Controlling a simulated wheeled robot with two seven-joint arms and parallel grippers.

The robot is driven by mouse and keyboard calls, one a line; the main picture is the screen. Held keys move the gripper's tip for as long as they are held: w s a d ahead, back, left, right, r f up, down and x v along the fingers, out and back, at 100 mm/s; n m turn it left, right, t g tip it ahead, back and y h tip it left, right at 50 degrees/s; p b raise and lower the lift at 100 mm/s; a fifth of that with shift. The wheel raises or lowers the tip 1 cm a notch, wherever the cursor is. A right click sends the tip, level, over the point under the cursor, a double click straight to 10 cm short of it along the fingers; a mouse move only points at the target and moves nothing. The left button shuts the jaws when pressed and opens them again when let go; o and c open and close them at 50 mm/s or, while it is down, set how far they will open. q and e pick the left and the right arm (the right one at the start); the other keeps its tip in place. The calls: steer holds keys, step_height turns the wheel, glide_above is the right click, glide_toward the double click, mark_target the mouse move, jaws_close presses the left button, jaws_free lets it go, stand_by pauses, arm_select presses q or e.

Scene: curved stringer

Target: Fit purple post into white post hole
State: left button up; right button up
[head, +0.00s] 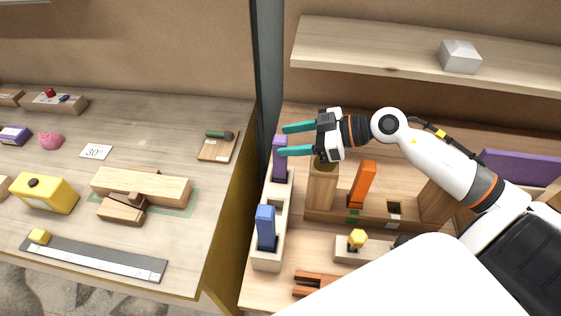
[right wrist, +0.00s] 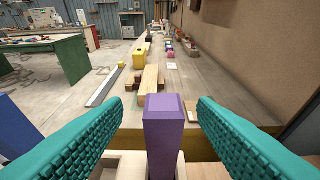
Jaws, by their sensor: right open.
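The purple post (head: 279,160) stands upright at the far end of a long pale, whitish block (head: 267,254). A square hole (head: 273,207) shows in the middle of that block, and a blue post (head: 265,228) stands at its near end. My right gripper (head: 283,141) has teal fingers, open, one on each side of the purple post's upper part. In the right wrist view the purple post (right wrist: 163,135) stands between the two fingers, with a gap on both sides. The post's lower end is hidden in the block. My left gripper is not in view.
An orange post (head: 363,184) stands in a brown wooden block right of the pale block. A small block with a yellow knob (head: 357,239) is nearer. A shelf (head: 400,57) hangs above. The left workbench (head: 180,115) holds a yellow box, wood pieces and a ruler.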

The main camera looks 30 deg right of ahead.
mark_target(280, 138)
steer(key=x, duration=0.3)
steer(key=shift+w+p, duration=0.25)
steer(key=shift+p, duration=0.05)
steer(key=shift+f, duration=0.1)
steer(key=shift+s, duration=0.1)
steer(key=shift+c, duration=0.2)
jaws_close()
